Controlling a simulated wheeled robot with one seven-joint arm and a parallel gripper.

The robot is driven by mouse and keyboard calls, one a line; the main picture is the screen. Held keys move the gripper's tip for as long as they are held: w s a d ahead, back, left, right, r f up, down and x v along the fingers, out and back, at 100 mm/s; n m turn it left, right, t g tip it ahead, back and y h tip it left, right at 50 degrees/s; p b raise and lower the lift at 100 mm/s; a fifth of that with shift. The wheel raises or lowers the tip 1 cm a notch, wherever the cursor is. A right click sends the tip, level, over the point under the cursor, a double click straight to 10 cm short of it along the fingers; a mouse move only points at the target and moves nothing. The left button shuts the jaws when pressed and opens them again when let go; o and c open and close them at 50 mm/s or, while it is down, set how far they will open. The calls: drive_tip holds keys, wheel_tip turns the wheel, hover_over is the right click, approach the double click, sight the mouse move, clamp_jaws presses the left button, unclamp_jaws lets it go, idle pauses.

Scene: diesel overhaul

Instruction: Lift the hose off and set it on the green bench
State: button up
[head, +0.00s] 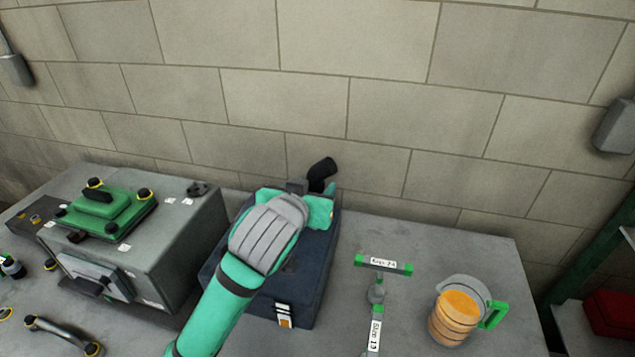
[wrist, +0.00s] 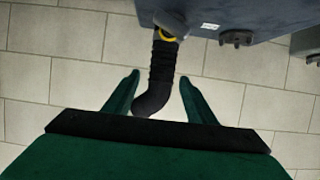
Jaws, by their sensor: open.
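The black ribbed hose (wrist: 163,62) hangs in the wrist view from a yellow ring on a fitting of a dark blue-grey body (wrist: 270,18). Its lower end bends to the left. My gripper (wrist: 160,77) is open, with one green finger on each side of the hose and gaps showing between. In the head view, a short black piece (head: 322,170), seemingly the hose, shows beyond my arm near the wall. My arm hides most of the gripper there. No bench with a plainly green top shows; a green-framed stand (head: 597,262) is at the right edge.
A dark blue box (head: 292,308) lies under my arm. A grey block (head: 185,255) with a green cover (head: 105,213) stands left. The wall is close behind.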

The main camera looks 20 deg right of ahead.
drive_tip(key=shift+r+x, duration=0.15)
drive_tip(key=shift+x, duration=1.45)
drive_tip(key=shift+r+x, duration=0.15)
drive_tip(key=shift+x, duration=1.4)
drive_tip(key=shift+w, duration=0.15)
drive_tip(key=shift+c, duration=0.6)
clamp_jaws()
wheel_tip(320, 180, up, 12)
